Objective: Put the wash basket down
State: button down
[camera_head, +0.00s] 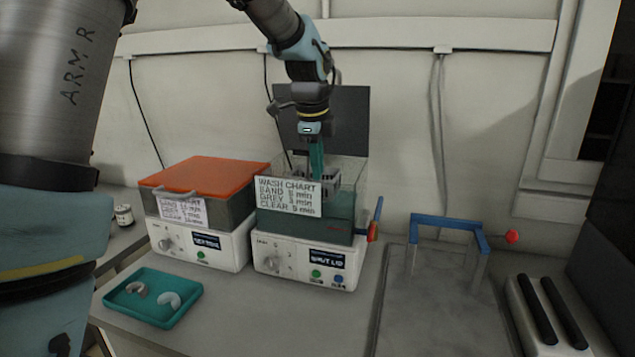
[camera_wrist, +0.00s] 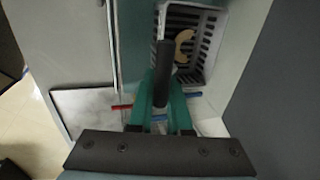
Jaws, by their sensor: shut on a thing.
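My gripper (camera_head: 316,172) points down over the right-hand washer (camera_head: 308,262), whose dark lid (camera_head: 346,112) stands open behind it. Its green fingers, also in the wrist view (camera_wrist: 163,100), are shut on the dark handle (camera_wrist: 164,62) of the grey wash basket (camera_wrist: 207,50). The slotted basket holds a tan curved piece (camera_wrist: 183,46). In the head view the basket (camera_head: 329,180) shows in the mouth of the washer's tank (camera_head: 345,200), partly hidden by the wash chart (camera_head: 288,194). I cannot tell whether it touches the tank floor.
Left of it stands another washer (camera_head: 200,245) with its orange lid (camera_head: 205,172) shut. A teal tray (camera_head: 153,311) with two curved pieces lies in front. A blue-topped frame (camera_head: 447,219) stands on the grey drain area (camera_head: 430,310) at right, beside a block with black bars (camera_head: 548,312).

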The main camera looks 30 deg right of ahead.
jog(key=shift+f+p, duration=0.3)
jog(key=shift+f, duration=1.65)
jog(key=shift+f, duration=0.15)
jog(key=shift+f, duration=0.35)
jog(key=shift+f, duration=0.15)
jog(key=c, duration=1.1)
grip_release()
jog(key=shift+c, duration=0.2)
